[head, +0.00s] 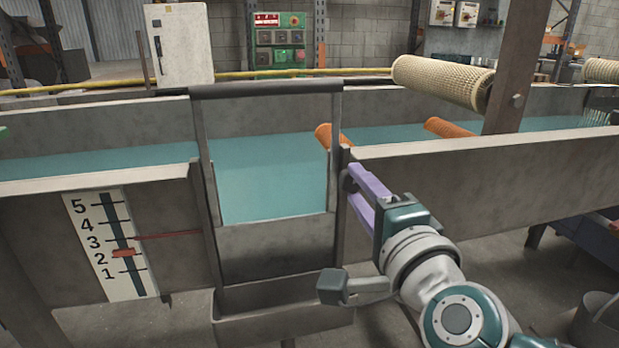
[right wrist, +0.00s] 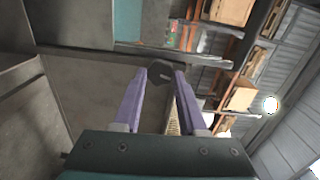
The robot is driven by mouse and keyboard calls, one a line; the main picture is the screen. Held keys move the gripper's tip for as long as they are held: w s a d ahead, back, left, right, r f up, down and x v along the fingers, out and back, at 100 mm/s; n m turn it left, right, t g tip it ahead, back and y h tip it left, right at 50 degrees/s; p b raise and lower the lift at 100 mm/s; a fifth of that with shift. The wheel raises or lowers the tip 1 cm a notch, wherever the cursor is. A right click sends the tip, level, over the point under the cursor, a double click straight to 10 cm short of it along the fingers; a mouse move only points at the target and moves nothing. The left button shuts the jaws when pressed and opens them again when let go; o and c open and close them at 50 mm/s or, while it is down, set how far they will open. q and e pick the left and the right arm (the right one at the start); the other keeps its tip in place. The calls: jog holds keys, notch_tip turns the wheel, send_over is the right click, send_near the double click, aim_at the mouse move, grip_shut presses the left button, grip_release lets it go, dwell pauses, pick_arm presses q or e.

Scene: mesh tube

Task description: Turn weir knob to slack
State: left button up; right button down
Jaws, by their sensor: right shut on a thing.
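The weir knob (right wrist: 165,72) is a dark, faceted knob between the purple fingertips in the right wrist view. My right gripper (head: 350,181) is shut on it at the right post of the weir gate (head: 275,250) in the head view. There the gripper and post largely hide the knob, and I cannot read its setting. The fingers also show in the right wrist view (right wrist: 160,74). A level scale (head: 110,245) marked 1 to 5 is left of the gate. Its orange marker (head: 123,253) sits a little above 2, and a thin red line lies near 3. My left gripper is out of view.
Teal water (head: 268,180) lies in the concrete channel. A beige mesh tube (head: 442,81) and orange tubes (head: 448,128) are beyond the right wall. A brown post (head: 512,75) stands right. A bucket (head: 598,320) is lower right.

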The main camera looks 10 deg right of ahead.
jog(key=shift+n, duration=1.2)
jog(key=shift+p, duration=0.3)
jog(key=shift+c, duration=2.3)
grip_release()
jog(key=s+p, duration=0.2)
jog(key=s, duration=0.8)
jog(key=shift+d, duration=0.15)
